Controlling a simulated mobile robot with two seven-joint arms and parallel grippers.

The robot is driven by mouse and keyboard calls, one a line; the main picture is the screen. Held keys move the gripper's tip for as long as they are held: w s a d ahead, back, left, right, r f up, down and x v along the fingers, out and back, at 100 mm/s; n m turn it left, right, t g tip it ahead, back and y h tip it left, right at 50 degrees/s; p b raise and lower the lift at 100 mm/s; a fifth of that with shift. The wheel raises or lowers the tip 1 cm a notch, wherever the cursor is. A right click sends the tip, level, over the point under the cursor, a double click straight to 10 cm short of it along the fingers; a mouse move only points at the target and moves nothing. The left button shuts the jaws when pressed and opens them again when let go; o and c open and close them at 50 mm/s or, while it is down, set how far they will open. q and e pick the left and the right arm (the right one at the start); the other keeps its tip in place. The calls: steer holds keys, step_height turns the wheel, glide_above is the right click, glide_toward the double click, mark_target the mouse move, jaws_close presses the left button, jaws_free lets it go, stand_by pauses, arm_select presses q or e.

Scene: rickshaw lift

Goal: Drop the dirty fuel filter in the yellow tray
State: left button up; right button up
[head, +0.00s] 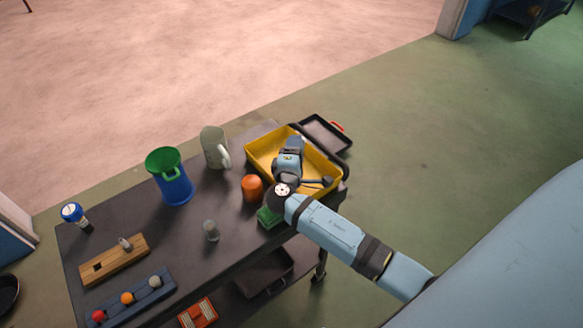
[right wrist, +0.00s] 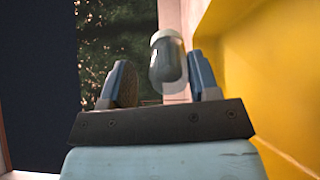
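The yellow tray (head: 263,142) stands at the right end of the dark table. My right arm reaches over it, and its fingers are not clear in the head view. In the right wrist view, a small filter (right wrist: 168,62) with a pale cap and dark grey-green body shows between the blue fingers of my right gripper (right wrist: 158,66). The fingers stand wide apart, with a clear gap between the filter and the left finger; I cannot tell whether it touches the right one. The yellow tray wall (right wrist: 265,70) is close on the right. My left gripper is out of view.
A similar grey filter (head: 211,231) stands on the table. An orange cup (head: 252,187) and a green block (head: 267,216) stand near the tray. A blue-green bin (head: 170,178), a pale jug (head: 213,148) and a wooden block (head: 113,262) are further left. Bare table lies between them.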

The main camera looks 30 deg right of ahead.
steer(key=shift+o, duration=0.7)
steer(key=shift+s+a, duration=0.2)
steer(key=b+v, duration=0.1)
steer(key=v, duration=1.2)
steer(key=shift+a+b, duration=0.1)
steer(key=shift+b, duration=0.2)
